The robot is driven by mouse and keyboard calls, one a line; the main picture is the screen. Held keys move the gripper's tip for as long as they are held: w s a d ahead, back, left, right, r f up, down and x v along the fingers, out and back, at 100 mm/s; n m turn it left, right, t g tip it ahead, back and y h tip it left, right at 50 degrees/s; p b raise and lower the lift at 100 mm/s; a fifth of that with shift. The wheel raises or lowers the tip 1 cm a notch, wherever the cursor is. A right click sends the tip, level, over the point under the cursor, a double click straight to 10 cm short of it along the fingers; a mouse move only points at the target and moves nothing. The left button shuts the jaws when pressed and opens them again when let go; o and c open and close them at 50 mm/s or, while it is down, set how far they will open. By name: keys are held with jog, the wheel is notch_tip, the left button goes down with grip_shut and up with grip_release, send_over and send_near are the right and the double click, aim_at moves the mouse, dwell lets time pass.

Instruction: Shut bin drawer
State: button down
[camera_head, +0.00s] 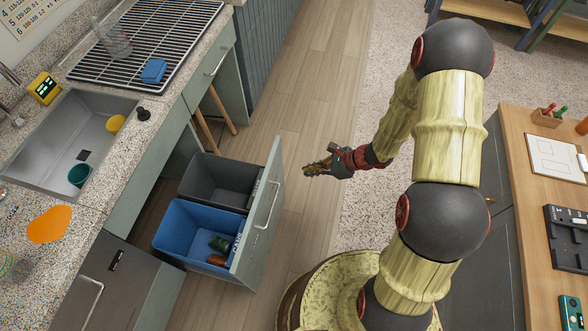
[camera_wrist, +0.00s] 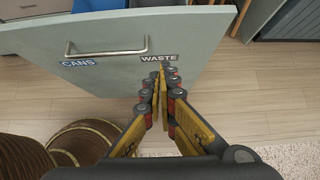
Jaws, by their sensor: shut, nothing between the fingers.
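The bin drawer (camera_head: 262,215) is pulled out from under the counter, with a grey-green front and a bar handle (camera_head: 267,206). It holds a grey bin (camera_head: 200,170) and a blue bin (camera_head: 170,238) with a few cans inside. In the wrist view the drawer front (camera_wrist: 200,35) carries the labels CANS and WASTE, with the handle (camera_wrist: 105,50) on the left. My gripper (camera_head: 308,170) is shut and empty, to the right of the drawer front in the head view. In the wrist view my gripper (camera_wrist: 162,75) points at the front near the WASTE label; contact cannot be told.
A counter with a sink (camera_head: 75,140) and drying rack (camera_head: 150,45) runs along the left. A dark cabinet (camera_head: 95,285) stands beside the drawer. A desk (camera_head: 520,170) stands at the right. Wood floor (camera_head: 300,85) is clear beyond the drawer.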

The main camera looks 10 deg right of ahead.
jog(key=b, duration=0.3)
send_near(272, 176)
notch_tip(272, 176, down, 3)
jog(key=d, duration=0.1)
jog(key=shift+w+a+b, duration=0.25)
jog(key=shift+a+b, duration=0.15)
jog(key=shift+a, duration=0.6)
jog(key=shift+w+a+b, duration=0.2)
jog(key=shift+a+b, duration=0.15)
jog(key=shift+a, duration=0.6)
jog(key=shift+a, duration=0.1)
